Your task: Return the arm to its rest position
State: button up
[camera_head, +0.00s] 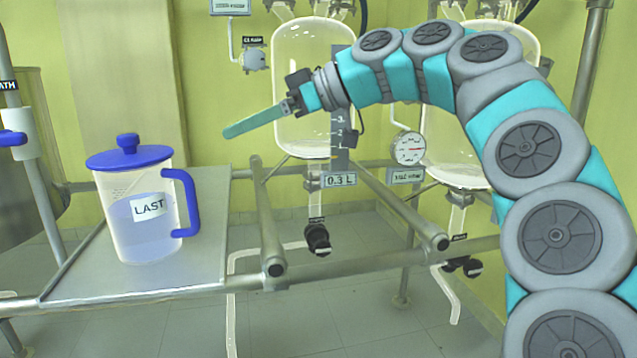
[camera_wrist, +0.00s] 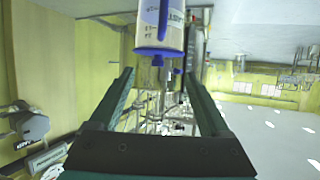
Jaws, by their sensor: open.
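My gripper (camera_head: 254,122) is at the end of my raised arm in the head view, pointing left, in front of the middle glass vessel. In the wrist view my gripper (camera_wrist: 160,90) shows two fingers spread apart with nothing held between them. The jug (camera_head: 148,215), clear with a blue lid and handle and a "LAST" label, stands upright on the metal shelf (camera_head: 90,282) at the left. It is below and left of my gripper, apart from it. The jug also shows in the wrist view (camera_wrist: 160,35), beyond the fingertips.
A glass vessel (camera_head: 300,60) hangs behind my gripper, with a level scale and a "0.3 L" sign (camera_head: 340,180). A second vessel (camera_head: 450,150) is partly hidden by my arm. A round gauge (camera_head: 408,148) and metal rails (camera_head: 380,205) stand nearby.

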jog(key=s+d+f+m+h, duration=0.2)
jog(key=s+f+m+h, duration=0.2)
jog(key=s+f, duration=0.7)
jog(key=s+d+f+m+g+h, duration=0.1)
jog(key=s+d+f+m+h, duration=0.2)
jog(key=s+d+f, duration=0.4)
jog(key=s+d+f+m+g+h, duration=0.1)
jog(key=s+d+f+m+h, duration=0.2)
jog(key=f, duration=1)
jog(key=s+d+f+m+g+h, duration=0.1)
jog(key=s+d+f+m+h, duration=0.2)
jog(key=s+d+f+m, duration=0.3)
jog(key=s+d+f, duration=0.4)
jog(key=s+d, duration=0.2)
jog(key=d, duration=0.1)
jog(key=shift+f+g, duration=0.15)
jog(key=shift+g, duration=0.15)
